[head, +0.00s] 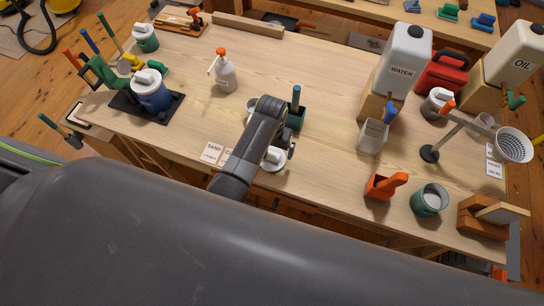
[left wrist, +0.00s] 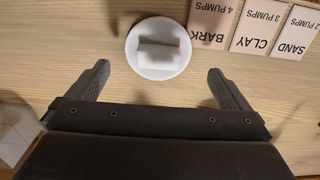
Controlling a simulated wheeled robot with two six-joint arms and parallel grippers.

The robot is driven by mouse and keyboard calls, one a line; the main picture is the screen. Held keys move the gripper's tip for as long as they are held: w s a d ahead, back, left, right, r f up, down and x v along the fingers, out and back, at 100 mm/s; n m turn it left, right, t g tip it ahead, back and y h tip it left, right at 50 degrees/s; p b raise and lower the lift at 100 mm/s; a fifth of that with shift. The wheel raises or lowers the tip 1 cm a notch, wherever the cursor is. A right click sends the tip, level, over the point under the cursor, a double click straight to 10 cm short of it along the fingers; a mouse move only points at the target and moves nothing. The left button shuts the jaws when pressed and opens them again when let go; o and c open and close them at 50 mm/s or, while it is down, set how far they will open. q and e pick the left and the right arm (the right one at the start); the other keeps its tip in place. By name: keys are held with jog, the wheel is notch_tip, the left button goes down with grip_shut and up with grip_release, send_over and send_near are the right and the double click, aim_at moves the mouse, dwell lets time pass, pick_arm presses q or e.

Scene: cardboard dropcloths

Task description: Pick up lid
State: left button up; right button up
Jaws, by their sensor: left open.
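The lid is a round white disc with a raised block-like grip. It lies flat on the wooden table, partly covered by my left arm in the head view (head: 273,165), and shows whole in the left wrist view (left wrist: 142,66). My left gripper (left wrist: 158,78) is open and empty, its two fingers spread to either side of the lid's near edge. The lid's grip lies a little beyond the fingertips, between their lines. In the head view my left gripper (head: 281,152) is over the lid, mostly hidden by its own arm. My right gripper is not in view.
Label cards (left wrist: 256,28) lie right of the lid in the wrist view. A dark green holder (head: 296,117) stands beyond my gripper. A spray bottle (head: 224,72), a grey container (head: 372,136) and an orange scoop box (head: 383,186) stand around. The table front near the lid is fairly clear.

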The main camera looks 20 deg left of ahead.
aim_at(272, 155)
pick_arm(q)
jog(key=shift+s+d+f+p, duration=0.1)
jog(key=shift+f+p, duration=0.2)
jog(key=shift+f, duration=2.25)
jog(key=c, duration=0.9)
